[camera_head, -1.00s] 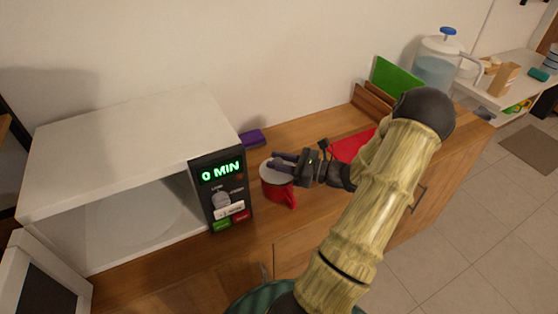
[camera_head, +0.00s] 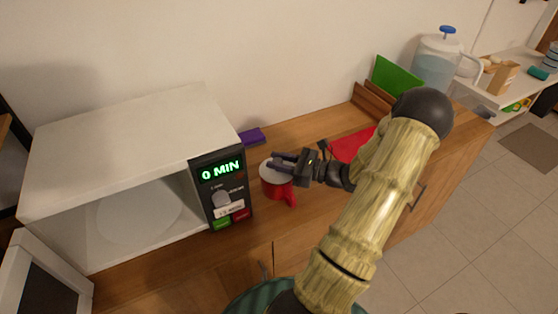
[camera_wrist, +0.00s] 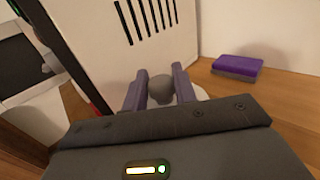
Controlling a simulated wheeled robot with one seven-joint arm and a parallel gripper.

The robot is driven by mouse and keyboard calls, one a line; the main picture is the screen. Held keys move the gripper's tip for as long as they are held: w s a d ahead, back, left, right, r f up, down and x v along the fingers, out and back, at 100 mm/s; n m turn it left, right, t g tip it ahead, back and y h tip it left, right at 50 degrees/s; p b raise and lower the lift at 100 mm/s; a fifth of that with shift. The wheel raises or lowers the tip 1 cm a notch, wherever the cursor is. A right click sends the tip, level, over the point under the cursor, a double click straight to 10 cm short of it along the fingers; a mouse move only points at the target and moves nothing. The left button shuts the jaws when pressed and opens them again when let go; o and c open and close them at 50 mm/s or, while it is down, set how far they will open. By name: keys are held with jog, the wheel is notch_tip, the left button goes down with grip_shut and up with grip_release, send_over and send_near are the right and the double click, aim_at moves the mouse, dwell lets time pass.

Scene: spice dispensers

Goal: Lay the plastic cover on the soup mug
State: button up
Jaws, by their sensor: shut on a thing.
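The red soup mug (camera_head: 275,190) stands upright on the wooden counter, just right of the microwave, with its handle toward the front right. The pale plastic cover (camera_head: 267,174) is at the mug's top, partly hidden by my gripper (camera_head: 279,162). In the wrist view my gripper (camera_wrist: 160,88) has its two purple fingers on either side of the cover's round grey knob (camera_wrist: 161,88). A bit of the cover's pale rim (camera_wrist: 202,93) shows beside the right finger. I cannot tell whether the cover fully rests on the mug's rim.
The white microwave (camera_head: 130,125) stands open close to the mug's left, its display reading 0 MIN. A purple sponge (camera_head: 251,136) lies behind the mug; it also shows in the wrist view (camera_wrist: 237,66). A red mat (camera_head: 352,147) and a green board (camera_head: 397,79) are to the right.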

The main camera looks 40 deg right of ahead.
jog(key=shift+f, duration=0.3)
dwell(0.5)
jog(key=o, duration=1)
jog(key=shift+o, duration=0.2)
jog(key=shift+s, duration=0.1)
jog(key=b+v, duration=0.1)
jog(key=v, duration=1.6)
jog(key=shift+s, duration=0.15)
